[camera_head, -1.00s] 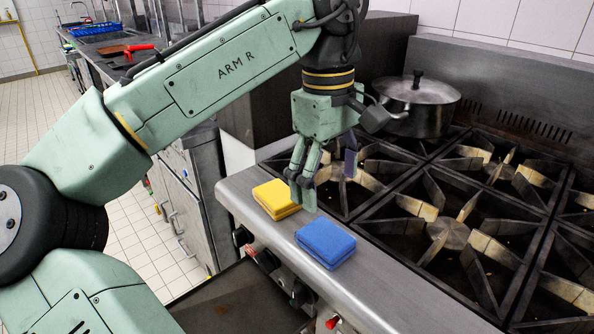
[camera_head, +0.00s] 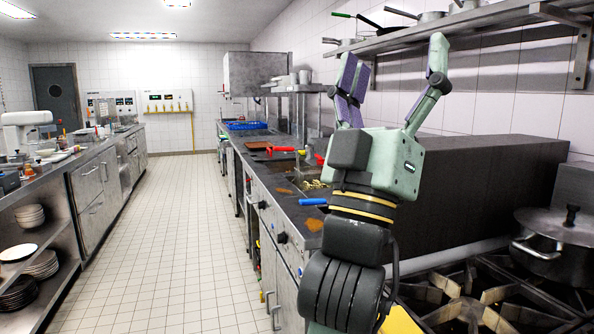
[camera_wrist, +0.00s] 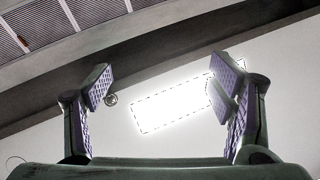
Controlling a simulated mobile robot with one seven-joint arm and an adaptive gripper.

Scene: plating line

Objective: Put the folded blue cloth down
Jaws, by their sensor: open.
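My gripper (camera_head: 394,65) is raised and points upward, with its two fingers spread wide and nothing between them. In the wrist view its purple-padded fingers (camera_wrist: 165,88) are also apart and empty, against a ceiling with a bright light panel. The folded blue cloth is not visible in either present view. A yellow patch (camera_head: 401,321), apparently the folded yellow cloth, shows at the bottom edge of the head view, partly hidden by my arm.
A lidded pot (camera_head: 556,240) stands on the stove (camera_head: 480,298) at right. A shelf with pans (camera_head: 450,30) hangs above near my gripper. A worktop at centre holds a blue-handled tool (camera_head: 313,201) and red-handled items. The tiled aisle (camera_head: 190,230) is clear.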

